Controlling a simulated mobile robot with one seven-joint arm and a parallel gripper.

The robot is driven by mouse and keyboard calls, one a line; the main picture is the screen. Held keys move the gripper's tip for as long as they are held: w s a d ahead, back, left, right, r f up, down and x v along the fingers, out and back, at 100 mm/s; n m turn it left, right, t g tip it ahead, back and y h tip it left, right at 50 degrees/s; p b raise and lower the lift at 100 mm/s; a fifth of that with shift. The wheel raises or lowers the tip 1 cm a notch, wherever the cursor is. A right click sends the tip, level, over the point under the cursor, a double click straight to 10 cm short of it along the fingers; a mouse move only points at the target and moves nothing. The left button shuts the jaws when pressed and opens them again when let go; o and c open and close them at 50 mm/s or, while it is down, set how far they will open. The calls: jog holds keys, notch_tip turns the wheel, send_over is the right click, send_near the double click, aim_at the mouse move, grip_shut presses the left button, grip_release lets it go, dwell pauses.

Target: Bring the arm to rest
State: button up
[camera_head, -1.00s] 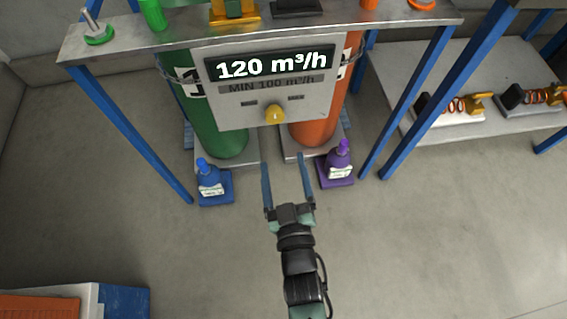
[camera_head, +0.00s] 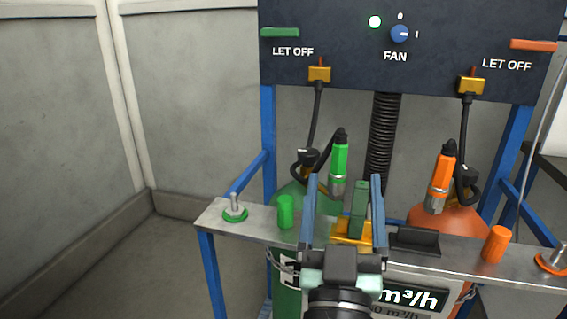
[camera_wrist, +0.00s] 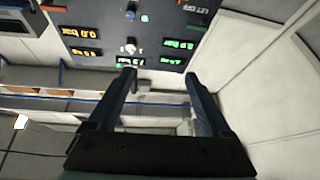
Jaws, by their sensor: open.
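My gripper (camera_head: 345,183) is in the lower middle of the head view, with its two blue fingers pointing up and spread apart. It is open, and nothing shows between the fingers in the wrist view (camera_wrist: 160,82). In the head view it overlaps the metal shelf (camera_head: 460,249) of the charging station and hides part of it. A yellow holder with a green block (camera_head: 359,205) shows behind and between the fingers. I cannot tell how far the fingers are from it. The wrist view faces a dark panel (camera_wrist: 150,50) with lit readouts.
A dark panel (camera_head: 345,55) with a blue fan knob (camera_head: 399,34) stands above the shelf. Green (camera_head: 339,160) and orange (camera_head: 440,180) connectors on hoses stand over the cylinders. Green (camera_head: 286,212) and orange (camera_head: 497,244) caps sit on the shelf. The floor at left is free.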

jog(key=s+a+r+t+y, duration=0.1)
jog(key=s+a+r, duration=0.25)
jog(key=r, duration=0.45)
jog(key=s+a+r+t+y, duration=0.1)
jog(key=s+a+r+t, duration=0.1)
jog(key=s+r, duration=0.35)
jog(key=s+a+r+t+y, duration=0.1)
jog(key=s+a+r+y, duration=0.15)
jog(key=r, duration=0.75)
notch_tip(320, 180, up, 35)
jog(key=p, duration=3.5)
jog(key=shift+d+n+h, duration=0.15)
jog(key=shift+n+h, duration=0.15)
jog(key=shift+h, duration=0.15)
jog(key=shift+f, duration=0.15)
